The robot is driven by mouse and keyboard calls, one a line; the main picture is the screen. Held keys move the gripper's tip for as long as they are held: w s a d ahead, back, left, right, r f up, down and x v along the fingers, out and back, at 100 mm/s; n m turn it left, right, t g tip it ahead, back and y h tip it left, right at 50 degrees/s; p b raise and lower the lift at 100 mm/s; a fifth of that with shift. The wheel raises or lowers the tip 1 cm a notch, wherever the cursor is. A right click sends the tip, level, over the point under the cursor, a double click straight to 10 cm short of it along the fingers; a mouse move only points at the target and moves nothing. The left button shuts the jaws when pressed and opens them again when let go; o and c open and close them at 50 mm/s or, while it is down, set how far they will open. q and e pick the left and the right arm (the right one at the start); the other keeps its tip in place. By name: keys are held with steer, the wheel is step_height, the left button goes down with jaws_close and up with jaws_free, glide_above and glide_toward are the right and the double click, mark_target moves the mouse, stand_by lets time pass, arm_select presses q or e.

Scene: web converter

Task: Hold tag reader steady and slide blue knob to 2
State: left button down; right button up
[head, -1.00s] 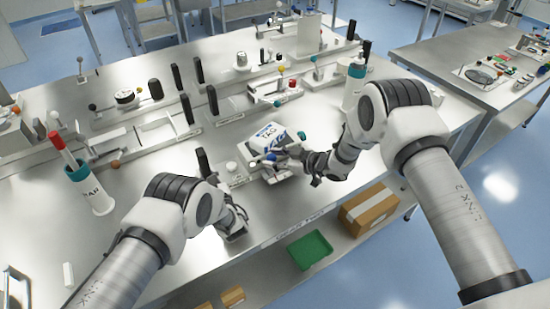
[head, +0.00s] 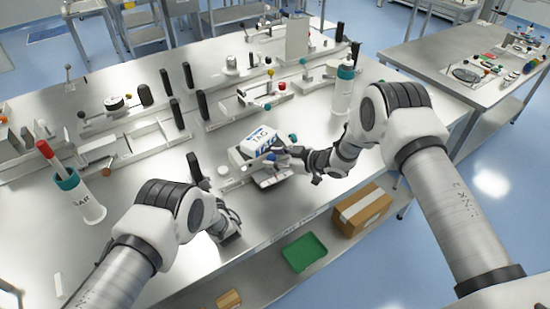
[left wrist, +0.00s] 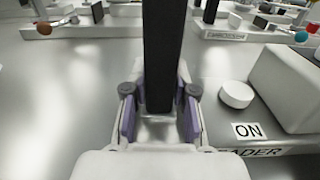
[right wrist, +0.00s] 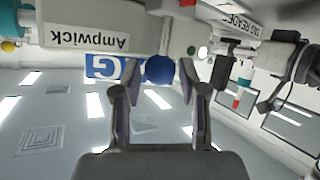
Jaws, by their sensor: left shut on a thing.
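The tag reader (head: 247,149) is a white box with a blue and white TAG label near the table's front edge. A black upright handle (left wrist: 162,50) stands beside the box marked ON. My left gripper (left wrist: 160,108) is shut on this handle low down, one purple-padded finger on each side. In the head view the handle (head: 194,168) shows, but my left arm partly hides the grip. My right gripper (head: 278,157) is at the reader's right front. In the right wrist view its fingers are apart, with the blue ball knob (right wrist: 160,69) between or just beyond the tips. The number scale is not legible.
Several sliders and knobs with black handles stand on rails behind the reader. A teal-capped bottle (head: 342,98) stands at the right and another container (head: 88,208) at the left. A green tray (head: 304,253) and a brown box (head: 361,210) lie on the shelf below.

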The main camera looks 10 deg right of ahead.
arm_select(q)
steer(key=shift+s+f, duration=0.3)
steer(key=shift+f, duration=0.35)
arm_select(e)
steer(key=v, duration=1.2)
steer(key=shift+s, duration=0.15)
arm_select(q)
steer(key=shift+w+r+p, duration=0.1)
steer(key=shift+r+p, duration=0.2)
arm_select(e)
steer(key=shift+r, duration=0.35)
arm_select(q)
steer(key=c, duration=0.8)
jaws_free()
steer(key=shift+c, duration=0.2)
steer(key=shift+w+r, duration=0.1)
steer(key=shift+w, duration=0.1)
